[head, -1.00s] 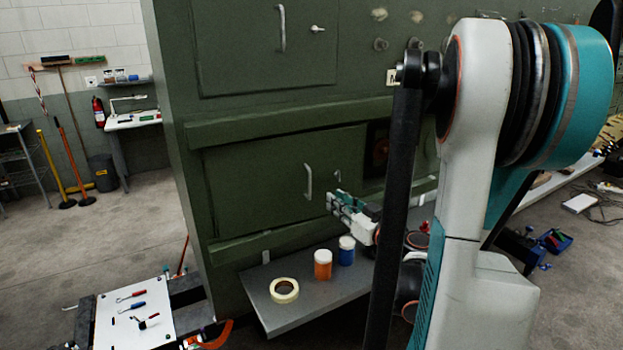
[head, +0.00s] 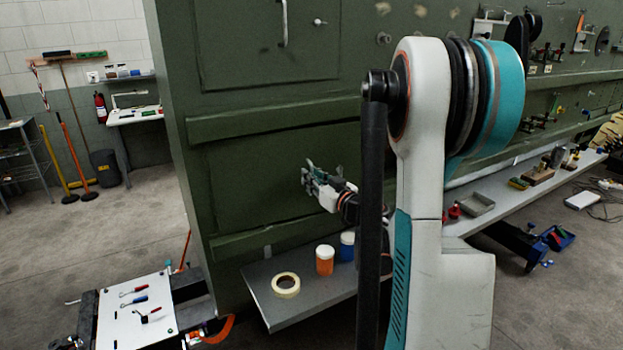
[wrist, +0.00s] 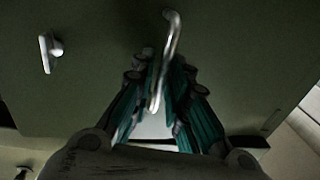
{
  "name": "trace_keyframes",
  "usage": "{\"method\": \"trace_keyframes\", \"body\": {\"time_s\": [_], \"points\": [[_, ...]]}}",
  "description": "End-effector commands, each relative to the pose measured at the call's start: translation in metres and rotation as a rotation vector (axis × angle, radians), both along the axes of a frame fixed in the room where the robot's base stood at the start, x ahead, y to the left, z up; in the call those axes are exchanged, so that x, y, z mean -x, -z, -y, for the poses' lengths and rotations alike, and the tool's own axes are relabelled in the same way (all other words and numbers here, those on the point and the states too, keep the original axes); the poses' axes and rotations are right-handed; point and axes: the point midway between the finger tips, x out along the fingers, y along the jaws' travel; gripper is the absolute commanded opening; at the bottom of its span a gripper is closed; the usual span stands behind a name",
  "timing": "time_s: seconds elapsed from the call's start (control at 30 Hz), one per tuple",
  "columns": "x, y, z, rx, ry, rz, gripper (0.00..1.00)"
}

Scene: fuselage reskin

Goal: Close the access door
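The access door (head: 255,180) is the lower green panel on the green fuselage side. Its pale bar handle (wrist: 171,40) shows in the wrist view, with a small latch knob (wrist: 49,50) to its left. My gripper (head: 310,172) is in front of the door; in the wrist view (wrist: 163,65) its fingers lie on both sides of the handle, with a gap between them. I cannot tell whether the fingers touch the bar. In the head view my gripper covers the handle, and my arm hides the door's right side.
A grey shelf (head: 310,300) below the door carries a tape roll (head: 286,285), an orange jar (head: 324,260) and a blue jar (head: 347,247). A tool cart (head: 135,318) stands at the front left. A long bench (head: 510,195) runs along the right.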

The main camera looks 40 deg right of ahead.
Motion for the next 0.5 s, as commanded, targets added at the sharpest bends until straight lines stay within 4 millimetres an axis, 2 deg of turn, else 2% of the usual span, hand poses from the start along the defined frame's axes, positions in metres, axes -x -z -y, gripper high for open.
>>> {"method": "trace_keyframes", "body": {"time_s": [0.33,0.37,0.4,0.5], "points": [[-0.0043,-0.0001,0.0004,0.000,0.000,0.000,0.16],[-0.0043,-0.0001,0.0004,0.000,0.000,0.000,0.11],[-0.0043,-0.0001,0.0004,0.000,0.000,0.000,0.02],[-0.0042,-0.0001,0.0004,0.000,0.000,0.000,0.00]]}}
